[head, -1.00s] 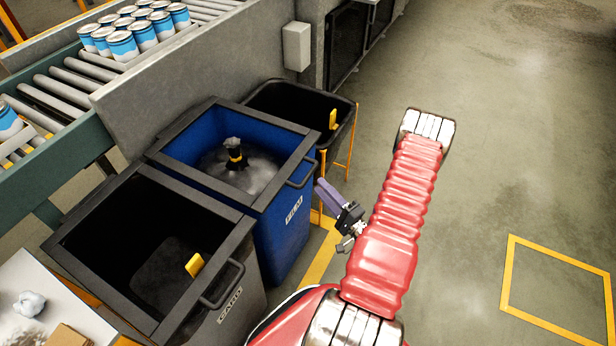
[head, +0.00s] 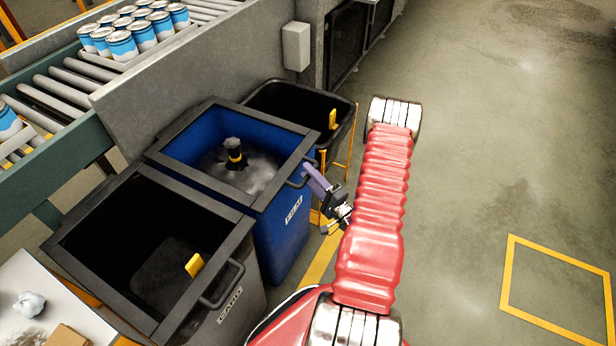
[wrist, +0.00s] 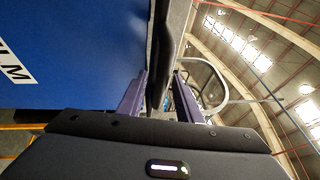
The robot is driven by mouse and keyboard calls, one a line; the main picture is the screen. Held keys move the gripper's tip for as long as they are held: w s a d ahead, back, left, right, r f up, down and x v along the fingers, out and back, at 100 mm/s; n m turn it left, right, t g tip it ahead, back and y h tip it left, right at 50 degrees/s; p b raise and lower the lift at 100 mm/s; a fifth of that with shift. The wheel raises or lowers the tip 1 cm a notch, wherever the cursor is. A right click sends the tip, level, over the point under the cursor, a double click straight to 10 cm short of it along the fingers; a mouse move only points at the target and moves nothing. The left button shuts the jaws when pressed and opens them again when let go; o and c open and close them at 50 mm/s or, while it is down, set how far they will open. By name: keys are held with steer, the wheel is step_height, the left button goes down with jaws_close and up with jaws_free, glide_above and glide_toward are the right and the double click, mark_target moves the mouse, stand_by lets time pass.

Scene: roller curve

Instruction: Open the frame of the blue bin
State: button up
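The blue bin (head: 280,235), marked FILM, stands between two other bins. Its dark square frame (head: 262,123) lies flat on its top, with a loop handle (head: 301,173) on the right side. Grey, cloudy film and a black piece with a yellow band show inside. My gripper (head: 311,174) is at the handle, its purple fingers pointing up and left.
A CARD bin (head: 240,290) with its own handle stands in front at left. A black bin (head: 338,140) on yellow legs stands behind. A roller conveyor (head: 80,85) with cans runs behind a grey wall. Floor at right is clear.

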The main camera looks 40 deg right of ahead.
jaws_close()
stand_by(0.3)
